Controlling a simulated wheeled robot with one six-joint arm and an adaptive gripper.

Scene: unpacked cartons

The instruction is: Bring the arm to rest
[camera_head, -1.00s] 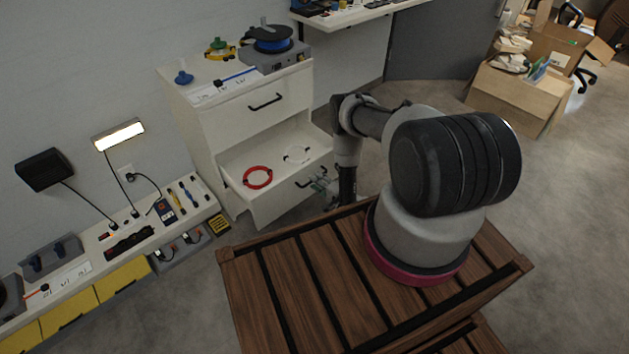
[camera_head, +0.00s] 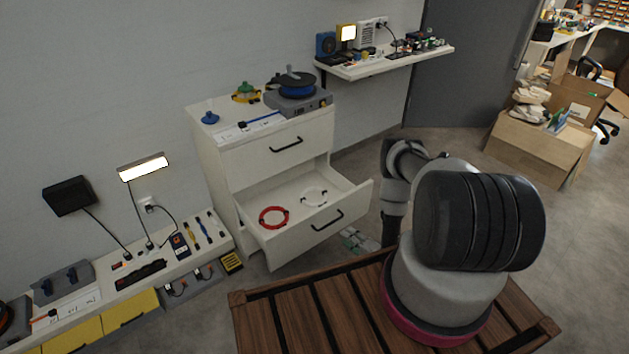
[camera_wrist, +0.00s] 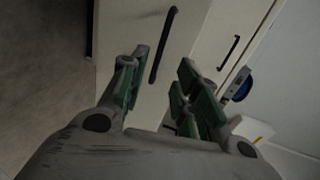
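My gripper (camera_wrist: 160,82) shows in the wrist view with its two green-padded fingers apart and nothing between them. In the head view, my arm reaches forward beside the white drawer cabinet (camera_head: 228,178), and its end hangs down just right of the open lower drawer (camera_head: 296,243). The gripper (camera_head: 357,240) is partly hidden there behind the drawer and my arm. In the wrist view, a cabinet front with a dark handle (camera_wrist: 163,45) lies beyond the fingers. I cannot tell whether they touch it.
A low bench (camera_head: 128,268) runs along the left wall. Cartons (camera_head: 535,148) stand at the right, with clear floor before them.

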